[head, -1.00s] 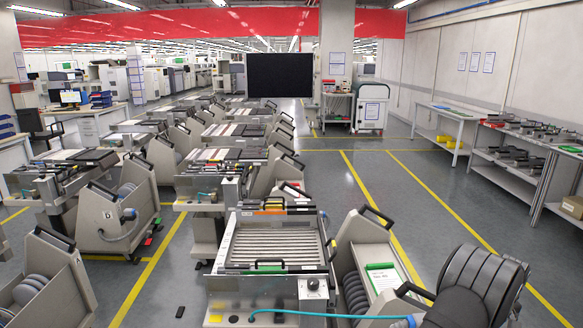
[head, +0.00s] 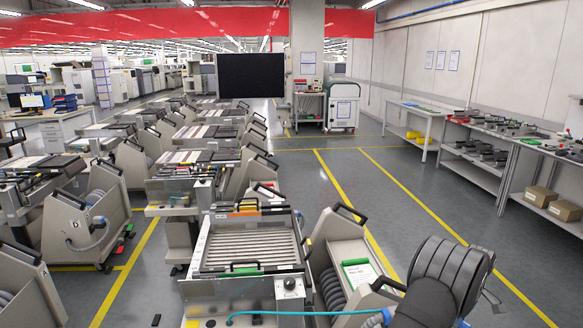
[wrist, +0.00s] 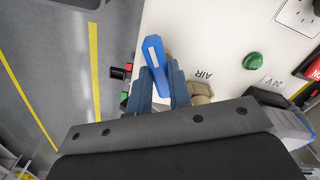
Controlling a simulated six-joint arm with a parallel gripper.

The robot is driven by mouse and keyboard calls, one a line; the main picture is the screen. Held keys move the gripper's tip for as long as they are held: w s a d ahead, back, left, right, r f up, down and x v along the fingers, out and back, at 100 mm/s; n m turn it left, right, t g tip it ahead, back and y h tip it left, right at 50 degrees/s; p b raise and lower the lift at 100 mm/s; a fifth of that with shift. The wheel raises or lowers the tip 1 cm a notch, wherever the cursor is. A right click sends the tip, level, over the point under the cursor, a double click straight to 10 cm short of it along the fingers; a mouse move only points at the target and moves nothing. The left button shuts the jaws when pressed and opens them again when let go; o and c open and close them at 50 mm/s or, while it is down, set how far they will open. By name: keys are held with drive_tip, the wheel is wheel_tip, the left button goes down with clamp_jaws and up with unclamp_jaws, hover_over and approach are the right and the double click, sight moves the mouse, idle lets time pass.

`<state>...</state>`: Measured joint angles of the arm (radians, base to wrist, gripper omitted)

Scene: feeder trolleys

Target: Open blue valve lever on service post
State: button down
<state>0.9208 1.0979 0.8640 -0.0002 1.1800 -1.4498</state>
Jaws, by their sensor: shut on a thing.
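The blue valve lever (wrist: 154,58) shows in the wrist view, with a pale rectangle on its face. It lies between the two blue-grey fingers of my gripper (wrist: 160,74), which is shut on it. The lever's far end sticks out beyond the fingertips. The white panel of the service post (wrist: 215,40) lies behind it, marked "AIR" beside the lever. A brass-coloured fitting (wrist: 201,90) is partly hidden behind the right finger. My gripper and the lever are not visible in the head view.
On the panel are a green knob (wrist: 254,61), a socket (wrist: 298,14) and a red part (wrist: 312,66). In the head view, a feeder trolley (head: 250,290) stands close in front. Floor is clear along the yellow-lined aisle (head: 400,190).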

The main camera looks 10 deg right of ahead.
drive_tip(key=n, duration=0.5)
drive_tip(key=shift+n, duration=0.3)
drive_tip(key=c, duration=1.4)
unclamp_jaws()
drive_tip(key=shift+c, duration=0.2)
drive_tip(key=shift+r, duration=0.15)
drive_tip(key=shift+r, duration=2.35)
drive_tip(key=shift+r, duration=0.1)
wheel_tip(320, 180, up, 3)
drive_tip(key=shift+f, duration=4.15)
